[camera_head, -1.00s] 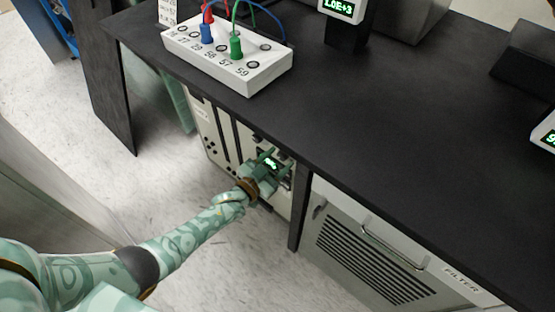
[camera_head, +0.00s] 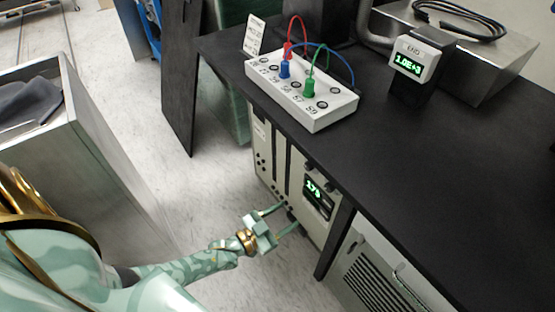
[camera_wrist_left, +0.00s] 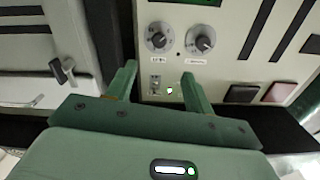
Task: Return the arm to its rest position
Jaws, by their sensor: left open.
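My left arm comes in from the lower left in the head view. Its green gripper (camera_head: 283,217) is open and empty, in front of the lower part of a pale instrument panel (camera_head: 270,165) under the black bench. The panel has a green-lit display (camera_head: 314,189) that seems to read 173. Two dark knobs (camera_wrist_left: 158,37) sit above. I cannot tell whether the fingertips touch the panel. My right gripper is not in view.
The black bench top (camera_head: 400,160) overhangs the panel. On it stand a white socket box (camera_head: 320,115) with coloured cables and a small meter (camera_head: 415,62). A grey filter cabinet (camera_head: 370,270) is at the right. A grey bin (camera_head: 70,140) stands left. Open floor lies between.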

